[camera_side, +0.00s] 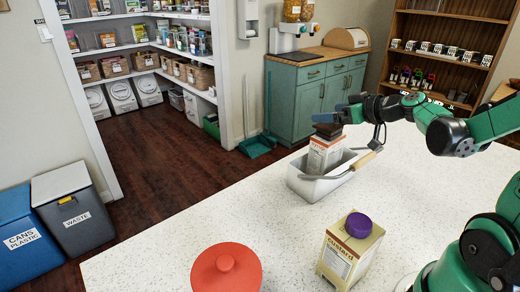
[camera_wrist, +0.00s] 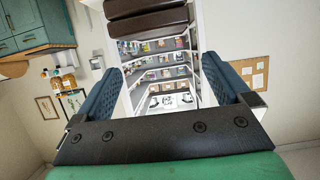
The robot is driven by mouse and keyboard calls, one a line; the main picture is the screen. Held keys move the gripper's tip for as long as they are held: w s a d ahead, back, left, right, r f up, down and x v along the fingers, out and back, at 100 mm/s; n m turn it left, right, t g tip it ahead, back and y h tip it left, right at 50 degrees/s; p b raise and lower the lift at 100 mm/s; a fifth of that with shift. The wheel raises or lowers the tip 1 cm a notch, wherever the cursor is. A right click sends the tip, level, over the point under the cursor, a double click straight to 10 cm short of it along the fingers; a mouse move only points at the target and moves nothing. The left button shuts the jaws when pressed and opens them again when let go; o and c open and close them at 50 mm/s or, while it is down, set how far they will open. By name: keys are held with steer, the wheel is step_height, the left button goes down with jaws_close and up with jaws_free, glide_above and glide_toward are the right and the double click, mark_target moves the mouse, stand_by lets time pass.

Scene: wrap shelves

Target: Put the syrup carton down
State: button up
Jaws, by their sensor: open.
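The carton with a dark brown top and a white and orange label, which I take for the syrup carton (camera_side: 323,155), stands upright inside the pale caddy (camera_side: 318,188) on the counter. Its label is too small to read and its lower part is hidden by the caddy wall. My gripper (camera_side: 343,113) is open, just above and beside the carton's top. In the wrist view the blue fingers of my gripper (camera_wrist: 152,70) are spread with nothing between them. A dark brown piece, seemingly the carton's top (camera_wrist: 147,18), shows just beyond them.
A custard carton (camera_side: 345,259) with a purple cap and a red lidded pot (camera_side: 227,272) stand on the white speckled counter (camera_side: 180,247). The caddy has a wooden handle (camera_side: 352,165) at its right. Clear counter lies between caddy and custard carton.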

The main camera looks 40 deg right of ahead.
steer(key=v, duration=0.8)
steer(key=a+f+g, duration=0.3)
steer(key=a, duration=0.4)
steer(key=a+f+g, duration=0.2)
steer(key=a+g, duration=0.1)
steer(key=a, duration=0.5)
steer(key=shift+a+f, duration=0.2)
steer(key=shift+f, duration=0.2)
